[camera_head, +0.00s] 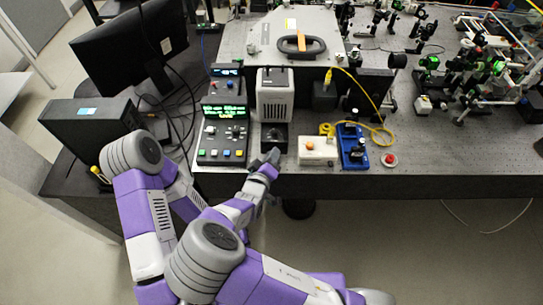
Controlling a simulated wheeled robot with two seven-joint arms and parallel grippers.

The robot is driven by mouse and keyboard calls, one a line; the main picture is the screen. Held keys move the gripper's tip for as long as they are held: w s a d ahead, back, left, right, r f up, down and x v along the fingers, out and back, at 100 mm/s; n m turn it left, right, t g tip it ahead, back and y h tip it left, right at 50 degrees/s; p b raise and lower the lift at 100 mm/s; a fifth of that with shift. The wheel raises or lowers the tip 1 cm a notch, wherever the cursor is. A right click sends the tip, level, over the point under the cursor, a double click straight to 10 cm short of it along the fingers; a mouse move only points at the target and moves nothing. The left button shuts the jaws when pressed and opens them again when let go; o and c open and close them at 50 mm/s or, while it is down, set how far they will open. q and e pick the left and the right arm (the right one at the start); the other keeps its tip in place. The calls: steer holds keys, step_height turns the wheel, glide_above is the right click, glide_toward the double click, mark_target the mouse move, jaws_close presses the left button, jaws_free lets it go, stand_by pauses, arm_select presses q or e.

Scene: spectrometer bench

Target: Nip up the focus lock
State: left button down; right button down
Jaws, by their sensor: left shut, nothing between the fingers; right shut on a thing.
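A light grey instrument head (275,95) stands at the bench's front edge, with a black block (274,138) under it. My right gripper (271,156) is at the low front of this block, its fingers shut on a small part that I take for the focus lock. The fingers hide that part, so its shape and angle cannot be seen. My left gripper (270,197) is lower, near the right wrist and in front of the bench edge. It is mostly covered by the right arm and looks shut and empty.
A control box with a green display (222,133) is left of the block. A white box with an orange button (318,150), a blue fixture (353,147) and a red button (389,159) are right. A yellow cable (371,98) loops behind. Optics crowd the right; the front right bench is clear.

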steer(key=shift+d+m+y+b, duration=0.15)
steer(key=shift+m+y, duration=0.15)
steer(key=shift+m, duration=0.3)
steer(key=shift+m+y+b, duration=0.15)
steer(key=shift+m+y, duration=0.15)
steer(key=shift+m, duration=0.3)
steer(key=shift+d+m+g+y+b, duration=0.15)
steer(key=shift+m+g+y+b, duration=0.25)
steer(key=shift+m+y+b, duration=0.65)
steer(key=m+y+b, duration=0.1)
steer(key=m+b, duration=0.1)
steer(key=b, duration=0.3)
steer(key=m+y+b, duration=0.2)
steer(key=m+b, duration=0.1)
steer(key=b, duration=0.2)
steer(key=d+m+y+b, duration=0.1)
steer(key=m+y+b, duration=0.1)
steer(key=b, duration=0.3)
steer(key=shift+f+m+t, duration=0.2)
steer(key=shift+m+t, duration=0.1)
steer(key=shift+m, duration=0.35)
steer(key=shift+m+b, duration=0.4)
steer(key=shift+b, duration=0.1)
steer(key=shift+d+m+y+b, duration=0.1)
steer(key=shift+m+y+b, duration=0.25)
steer(key=shift+m+y, duration=0.25)
steer(key=shift+m+t+y, duration=0.65)
steer(key=shift+m+t, duration=0.05)
steer(key=shift+m, duration=0.8)
